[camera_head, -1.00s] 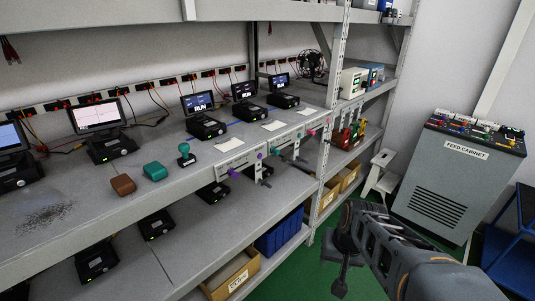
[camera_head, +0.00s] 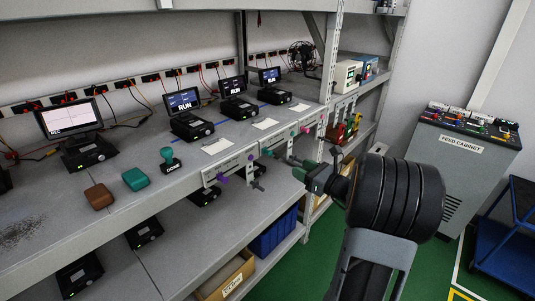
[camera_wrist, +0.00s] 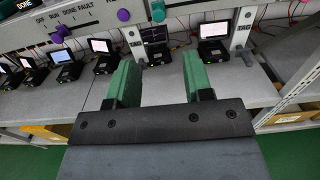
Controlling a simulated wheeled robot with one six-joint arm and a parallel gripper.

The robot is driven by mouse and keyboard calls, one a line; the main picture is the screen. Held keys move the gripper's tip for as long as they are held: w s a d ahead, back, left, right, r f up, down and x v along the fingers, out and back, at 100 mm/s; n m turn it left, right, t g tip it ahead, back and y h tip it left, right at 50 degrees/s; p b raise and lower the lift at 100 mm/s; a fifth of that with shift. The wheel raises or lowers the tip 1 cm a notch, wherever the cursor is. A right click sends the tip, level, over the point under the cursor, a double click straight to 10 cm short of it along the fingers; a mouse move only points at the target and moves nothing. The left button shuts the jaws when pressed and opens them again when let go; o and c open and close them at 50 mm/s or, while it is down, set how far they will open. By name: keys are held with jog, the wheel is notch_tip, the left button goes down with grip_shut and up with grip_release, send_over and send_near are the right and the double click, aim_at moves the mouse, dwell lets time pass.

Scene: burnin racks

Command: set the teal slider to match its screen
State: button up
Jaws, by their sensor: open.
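The teal slider knob (camera_head: 267,153) sits at the left end of its white plate on the shelf's front edge. My gripper (camera_head: 300,167) is open and empty, in front of the shelf edge, to the right of and apart from the knob. In the wrist view its green fingers (camera_wrist: 160,75) stand wide apart below the knob. The middle screen (camera_head: 234,87) behind the plates reads RUN. I cannot tell for certain which screen pairs with the teal slider.
A left plate carries a purple knob (camera_head: 223,179); a pink knob (camera_head: 305,130) is further right. Two other screens (camera_head: 184,101) (camera_head: 270,76) also read RUN. A feed cabinet (camera_head: 457,165) stands right.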

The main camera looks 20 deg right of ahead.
aim_at(271, 153)
jog(key=p+x, duration=0.2)
jog(key=x, duration=1.1)
jog(key=shift+w+a+f, duration=0.1)
jog(key=shift+w+a, duration=0.05)
grip_shut()
